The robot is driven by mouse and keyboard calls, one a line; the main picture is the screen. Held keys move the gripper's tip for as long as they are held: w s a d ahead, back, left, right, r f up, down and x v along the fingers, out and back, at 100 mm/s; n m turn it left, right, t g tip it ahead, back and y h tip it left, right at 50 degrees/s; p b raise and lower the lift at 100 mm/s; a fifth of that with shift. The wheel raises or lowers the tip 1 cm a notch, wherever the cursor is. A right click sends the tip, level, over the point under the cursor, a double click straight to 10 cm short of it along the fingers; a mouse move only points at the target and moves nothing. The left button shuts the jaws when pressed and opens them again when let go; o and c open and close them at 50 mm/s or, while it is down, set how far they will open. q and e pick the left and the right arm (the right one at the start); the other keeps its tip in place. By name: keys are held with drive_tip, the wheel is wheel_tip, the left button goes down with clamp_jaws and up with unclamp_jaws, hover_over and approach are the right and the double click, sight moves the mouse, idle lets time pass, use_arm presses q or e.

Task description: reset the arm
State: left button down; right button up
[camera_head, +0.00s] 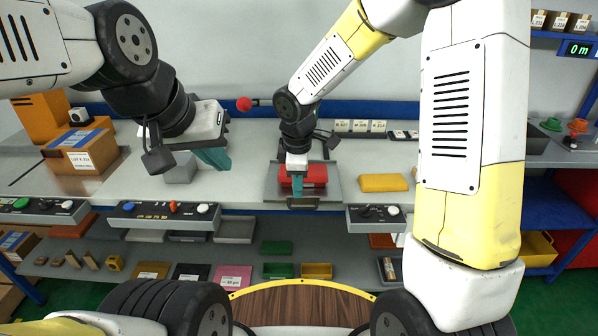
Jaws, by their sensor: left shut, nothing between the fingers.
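My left gripper (213,158) is at the left of centre, above the grey bench. Its teal fingers are shut with nothing between them, close to a small grey block (181,170). My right gripper (297,184) points down at the centre, in front of a red block (314,174) on a grey plate (330,197). The teal fingers overlap the red block in the picture. I cannot tell whether they touch it or how far apart they are. A red ball knob (244,104) on a short dark rod shows left of my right wrist; the rod's far end is hidden.
A yellow block (383,182) lies right of the plate. Cardboard boxes (82,154) stand at the bench's left. Button panels (165,213) line the front edge. A lower shelf holds several bins (316,270). The bench between the grey block and the plate is clear.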

drive_tip(key=s+d+r+m+t+y, duration=0.2)
drive_tip(key=s+d+r+m+t, duration=0.2)
drive_tip(key=s+d+r+m, duration=1.1)
wheel_tip(320, 180, up, 4)
drive_tip(key=s+m, duration=0.2)
drive_tip(key=s, duration=0.1)
drive_tip(key=shift+d+f, duration=0.15)
drive_tip(key=shift+d, duration=0.05)
idle(1.1)
